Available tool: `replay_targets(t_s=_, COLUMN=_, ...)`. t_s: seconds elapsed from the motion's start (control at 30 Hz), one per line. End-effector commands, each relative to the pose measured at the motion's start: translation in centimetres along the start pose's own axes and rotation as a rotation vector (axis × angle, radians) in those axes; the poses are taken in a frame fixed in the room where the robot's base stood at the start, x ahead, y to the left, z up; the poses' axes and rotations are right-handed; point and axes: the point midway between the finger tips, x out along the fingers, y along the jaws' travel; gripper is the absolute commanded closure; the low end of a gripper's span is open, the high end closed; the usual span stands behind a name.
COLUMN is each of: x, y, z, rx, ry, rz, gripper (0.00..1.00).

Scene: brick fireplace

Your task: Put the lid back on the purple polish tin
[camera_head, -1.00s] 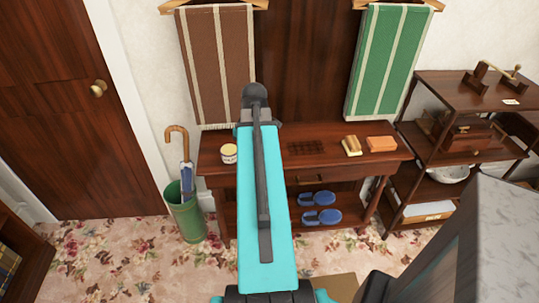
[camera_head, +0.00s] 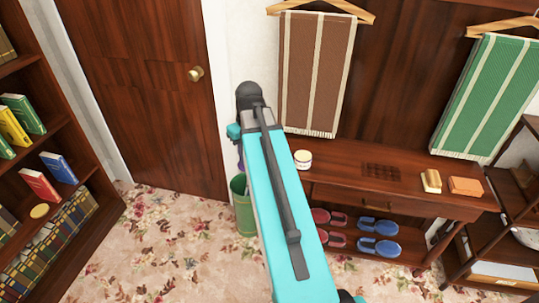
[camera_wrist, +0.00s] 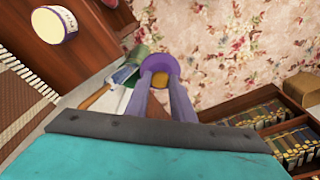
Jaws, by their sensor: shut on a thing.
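My gripper (camera_wrist: 160,92) is shut on a purple round lid (camera_wrist: 160,62), with a yellow-gold patch showing at its middle between the fingers. In the head view my arm hides most of the gripper, and only a small purple edge (camera_head: 240,157) shows beside it. A small round tin (camera_head: 303,159) with a pale top stands upright on the left end of the wooden bench. In the wrist view the tin (camera_wrist: 54,25) has a cream face and purple tint at its side. The lid is apart from the tin.
The bench top (camera_head: 340,165) also holds a yellow brush (camera_head: 431,181) and an orange block (camera_head: 465,186). Slippers (camera_head: 378,247) are below. A green bin (camera_head: 244,205) stands left of the bench. A bookcase (camera_head: 60,110) with a gold disc (camera_head: 39,210) is at left. Carpet (camera_head: 170,240) is open.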

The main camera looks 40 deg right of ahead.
Motion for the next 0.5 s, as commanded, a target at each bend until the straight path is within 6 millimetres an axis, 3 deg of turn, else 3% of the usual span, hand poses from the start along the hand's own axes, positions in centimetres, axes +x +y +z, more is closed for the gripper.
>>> replay_targets(t_s=0.5, x=-1.5, y=-13.5, z=-4.8, rx=-0.037, ry=0.008, rz=-0.003, gripper=1.0)
